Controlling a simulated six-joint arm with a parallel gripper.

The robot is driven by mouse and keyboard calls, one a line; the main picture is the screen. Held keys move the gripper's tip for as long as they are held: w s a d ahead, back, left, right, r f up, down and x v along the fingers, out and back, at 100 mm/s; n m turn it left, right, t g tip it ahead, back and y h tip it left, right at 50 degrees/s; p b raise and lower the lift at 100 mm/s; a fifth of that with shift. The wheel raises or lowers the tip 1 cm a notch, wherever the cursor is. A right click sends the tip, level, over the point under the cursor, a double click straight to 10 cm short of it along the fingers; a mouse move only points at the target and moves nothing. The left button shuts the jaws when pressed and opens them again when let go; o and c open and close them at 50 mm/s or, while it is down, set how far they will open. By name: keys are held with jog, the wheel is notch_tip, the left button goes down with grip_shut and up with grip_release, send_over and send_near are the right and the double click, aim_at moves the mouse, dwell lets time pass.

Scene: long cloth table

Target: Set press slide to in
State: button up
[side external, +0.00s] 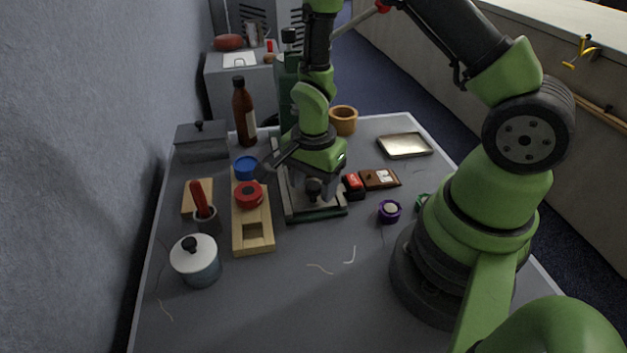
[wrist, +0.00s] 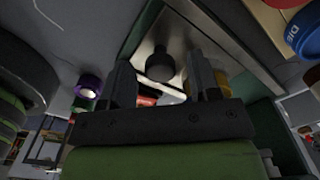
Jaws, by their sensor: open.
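The press slide is a metal plate with a dark round knob (side external: 314,189), lying in a green-edged frame (side external: 318,213) near the middle of the table. In the wrist view the knob (wrist: 160,66) stands on the shiny plate (wrist: 148,42), between and just beyond my fingers. My gripper (wrist: 161,82) is open, with its two fingers apart on either side of the knob's line. In the side view my gripper is above the frame and hides its back part. I cannot tell whether the fingers touch the knob.
Left of the frame is a wooden board (side external: 252,215) with a red round piece (side external: 249,194) and a blue one (side external: 246,167). A red-black block (side external: 353,185) and a brown box (side external: 380,178) lie close right. A purple ring (side external: 389,211) is nearer. The front table is mostly clear.

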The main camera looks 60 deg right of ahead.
grip_shut()
jog(key=w+d, duration=0.5)
dwell(0.3)
grip_release()
notch_tip(320, 180, up, 10)
dwell(0.5)
